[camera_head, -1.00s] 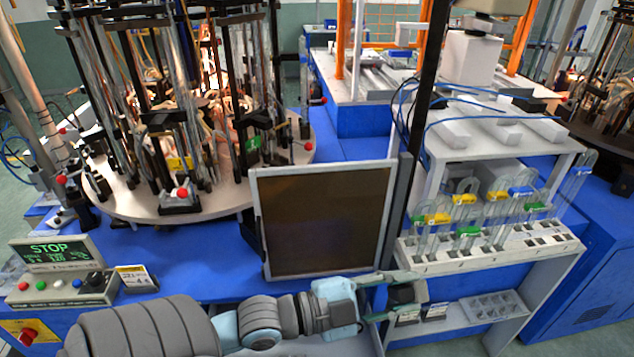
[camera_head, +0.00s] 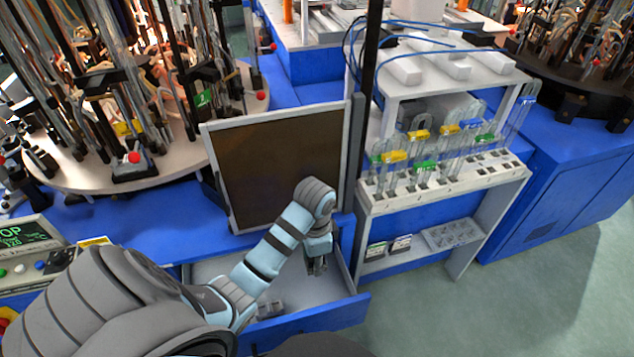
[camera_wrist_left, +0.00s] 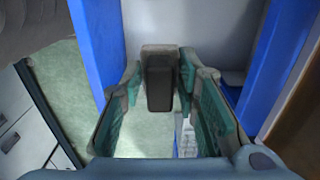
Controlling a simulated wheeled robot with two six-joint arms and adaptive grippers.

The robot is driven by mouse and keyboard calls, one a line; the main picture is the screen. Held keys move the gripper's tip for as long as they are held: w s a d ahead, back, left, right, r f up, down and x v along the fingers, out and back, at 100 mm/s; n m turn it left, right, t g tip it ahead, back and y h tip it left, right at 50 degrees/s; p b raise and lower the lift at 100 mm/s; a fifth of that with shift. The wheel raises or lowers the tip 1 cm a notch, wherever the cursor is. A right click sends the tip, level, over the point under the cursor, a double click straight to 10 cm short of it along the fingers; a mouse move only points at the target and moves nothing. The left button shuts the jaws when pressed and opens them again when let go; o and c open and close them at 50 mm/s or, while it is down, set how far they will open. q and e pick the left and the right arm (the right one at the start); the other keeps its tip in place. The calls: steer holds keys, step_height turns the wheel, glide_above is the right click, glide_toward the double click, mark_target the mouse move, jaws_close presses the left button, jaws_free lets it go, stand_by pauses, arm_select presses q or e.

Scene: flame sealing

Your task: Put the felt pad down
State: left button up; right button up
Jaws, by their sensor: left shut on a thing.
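My left gripper (camera_head: 317,268) points down over the right part of an open drawer under the blue table. In the left wrist view its two green-lined fingers (camera_wrist_left: 160,85) are shut on a small dark grey block with a paler rim, the felt pad (camera_wrist_left: 159,90). The pad is held between the fingertips, with pale drawer surface and green floor beyond it. In the head view the pad cannot be made out at the gripper. My right gripper is in neither view.
The open drawer (camera_head: 214,268) has a pale inside, a blue front and small grey items near its front. A dark framed panel (camera_head: 275,165) stands just behind my arm. A white rack (camera_head: 445,185) with glass tubes and a lower shelf stands to the right.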

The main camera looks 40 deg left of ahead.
mark_target(315, 300)
arm_select(q)
steer(key=shift+f, duration=0.1)
step_height(315, 300, down, 19)
steer(key=b, duration=0.6)
steer(key=shift+f, duration=0.3)
steer(key=shift+c, duration=0.5)
steer(key=o, duration=1.1)
steer(key=shift+o, duration=0.2)
steer(key=shift+b, duration=0.3)
steer(key=shift+f+b, duration=0.25)
steer(key=shift+b, duration=0.35)
step_height(315, 300, up, 15)
steer(key=p, duration=0.6)
steer(key=shift+w, duration=0.2)
